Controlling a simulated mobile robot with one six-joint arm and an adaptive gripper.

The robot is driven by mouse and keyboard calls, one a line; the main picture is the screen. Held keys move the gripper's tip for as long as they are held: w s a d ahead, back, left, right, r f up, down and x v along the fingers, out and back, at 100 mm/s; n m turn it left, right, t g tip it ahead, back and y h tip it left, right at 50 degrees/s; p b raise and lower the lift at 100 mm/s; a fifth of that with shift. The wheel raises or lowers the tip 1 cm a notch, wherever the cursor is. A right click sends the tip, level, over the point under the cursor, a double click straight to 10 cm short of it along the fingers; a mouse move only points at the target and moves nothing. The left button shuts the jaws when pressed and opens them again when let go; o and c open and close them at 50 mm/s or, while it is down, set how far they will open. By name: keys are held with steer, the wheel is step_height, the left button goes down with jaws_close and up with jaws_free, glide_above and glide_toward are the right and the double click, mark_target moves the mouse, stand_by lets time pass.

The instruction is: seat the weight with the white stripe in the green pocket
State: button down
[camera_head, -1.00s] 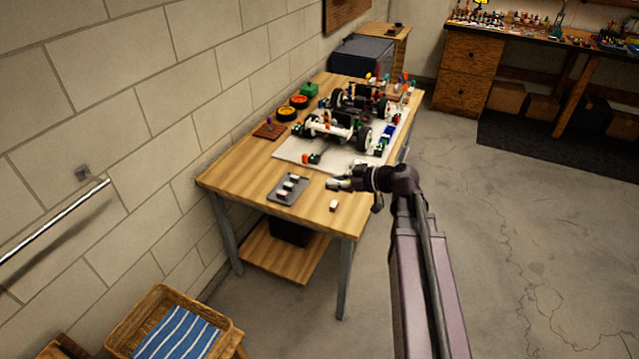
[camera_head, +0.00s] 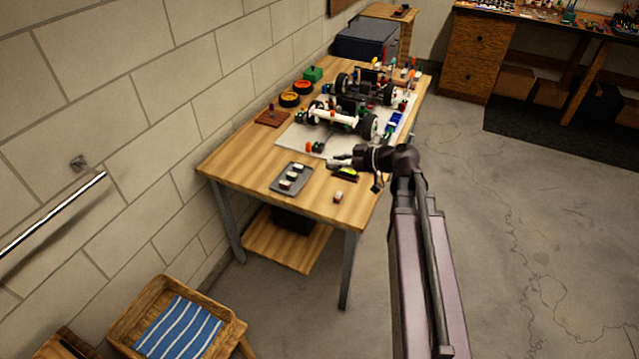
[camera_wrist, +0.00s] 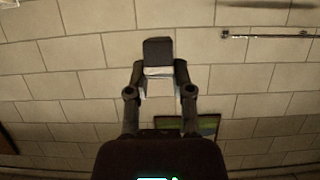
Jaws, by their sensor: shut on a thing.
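My gripper (camera_wrist: 159,78) is shut on a dark block with a pale band along its lower edge in the wrist view, which looks like the weight with the white stripe (camera_wrist: 158,52). In the head view my gripper (camera_head: 334,161) hangs over the table's near right part, beside the car's white mat; the weight is too small to make out there. A dark piece with a yellow-green strip (camera_head: 346,174) lies just below the gripper in the picture. A grey tray (camera_head: 277,187) holds several small pale-topped blocks. I cannot tell which spot is the green pocket.
The toy racecar (camera_head: 335,117) stands on a white mat (camera_head: 293,140) with small coloured parts around it. A loose small block (camera_head: 338,197) lies near the table's front edge.

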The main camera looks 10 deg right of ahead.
steer(key=shift+w+d+f+b, duration=0.2)
steer(key=shift+d+f+b, duration=0.25)
steer(key=shift+f, duration=0.1)
steer(key=w+d+f+b, duration=0.2)
steer(key=d+f+b, duration=1.7)
steer(key=shift+w+d+f, duration=0.15)
steer(key=shift+d, duration=0.05)
steer(key=b, duration=0.2)
glide_above(351, 193)
steer(key=shift+a+f, duration=0.1)
steer(key=shift+f, duration=0.6)
steer(key=shift+f+b, duration=1.6)
steer(key=shift+f, duration=0.2)
steer(key=shift+f, duration=0.15)
